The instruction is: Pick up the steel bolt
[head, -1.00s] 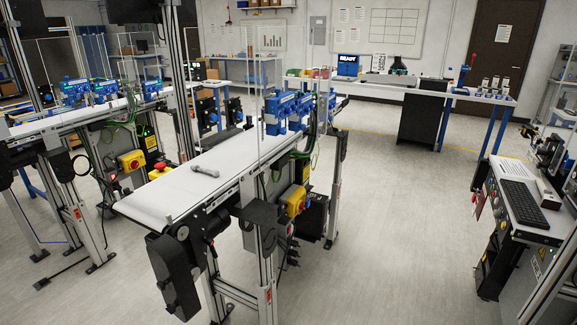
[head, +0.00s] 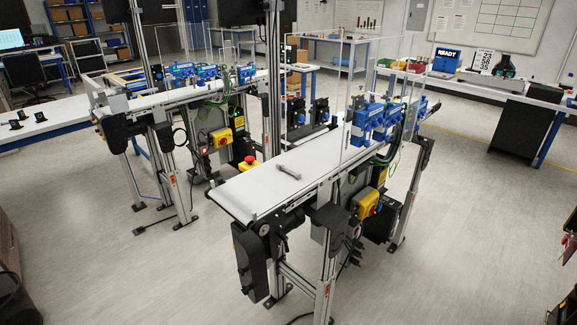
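The steel bolt (head: 289,172) is a small grey rod with a wider end. It lies flat on the white belt of the nearer conveyor (head: 253,190), around the middle of the belt's open near part. Neither of my grippers shows in the head view. Nothing touches the bolt or covers it.
Blue machine units (head: 372,120) and a clear guard panel stand at the belt's far end. A yellow switch box (head: 367,203) hangs on its right side. A second conveyor (head: 160,100) stands behind left. A white table (head: 45,122) is at far left. Floor in front is clear.

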